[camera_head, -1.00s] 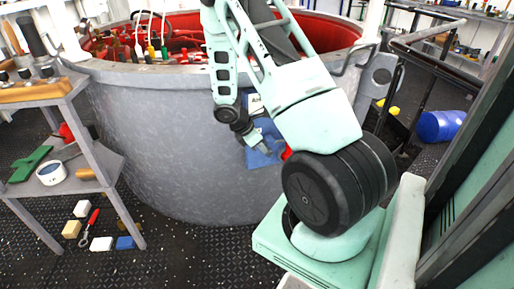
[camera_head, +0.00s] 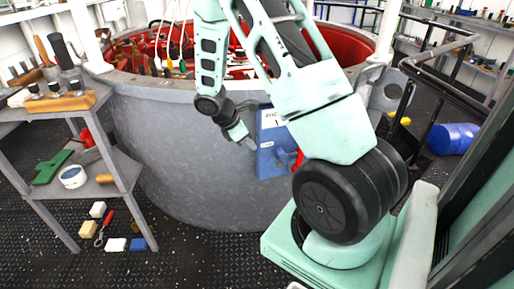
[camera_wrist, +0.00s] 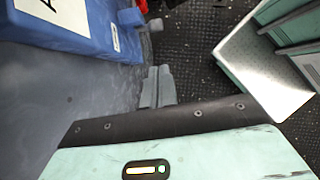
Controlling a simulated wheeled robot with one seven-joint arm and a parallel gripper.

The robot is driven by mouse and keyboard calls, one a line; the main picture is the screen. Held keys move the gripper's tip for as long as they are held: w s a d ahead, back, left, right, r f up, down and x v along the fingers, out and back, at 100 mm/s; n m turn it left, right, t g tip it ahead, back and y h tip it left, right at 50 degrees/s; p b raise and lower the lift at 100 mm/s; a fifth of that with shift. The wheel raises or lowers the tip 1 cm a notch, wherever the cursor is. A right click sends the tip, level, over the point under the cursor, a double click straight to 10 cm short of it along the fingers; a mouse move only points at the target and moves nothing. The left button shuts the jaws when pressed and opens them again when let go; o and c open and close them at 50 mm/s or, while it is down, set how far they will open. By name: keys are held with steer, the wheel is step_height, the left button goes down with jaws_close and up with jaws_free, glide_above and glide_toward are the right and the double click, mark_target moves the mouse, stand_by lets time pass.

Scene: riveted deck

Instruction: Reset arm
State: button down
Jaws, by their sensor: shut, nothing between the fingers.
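My gripper (camera_head: 250,143) hangs beside the curved grey wall of the big round tub (camera_head: 200,160) in the head view, just left of a blue box (camera_head: 270,158) on that wall. In the wrist view the two grey fingers (camera_wrist: 158,88) lie close together with nothing between them. The blue box also shows at the top left of the wrist view (camera_wrist: 60,22). My mint-green arm folds down in front of the tub, and its links hide part of the tub's rim.
A grey shelf cart (camera_head: 75,112) with tools stands on the left. Small blocks and a red-handled tool (camera_head: 105,225) lie on the dark floor by it. A blue drum (camera_head: 453,139) and black railing (camera_head: 437,75) are on the right. Red-lined tub holds several tools.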

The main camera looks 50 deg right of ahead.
steer(key=shift+w+a+r, duration=0.1)
steer(key=shift+a+r, duration=0.1)
steer(key=shift+r, duration=0.1)
stand_by(0.4)
steer(key=s+a+r+m+t+y, duration=0.15)
steer(key=a+r, duration=0.25)
steer(key=a, duration=0.9)
steer(key=s+a+r+t+y, duration=0.15)
steer(key=a+r, duration=0.35)
steer(key=a, duration=0.7)
steer(key=s+a+r+m+y, duration=0.1)
steer(key=s+a+r, duration=0.2)
steer(key=s+a, duration=0.5)
steer(key=s+a+r+m+y, duration=0.1)
steer(key=s+a+r+y, duration=0.1)
steer(key=s+a, duration=0.55)
step_height(320, 180, up, 17)
steer(key=p, duration=1.6)
steer(key=shift+w+f, duration=0.2)
steer(key=shift+w, duration=0.2)
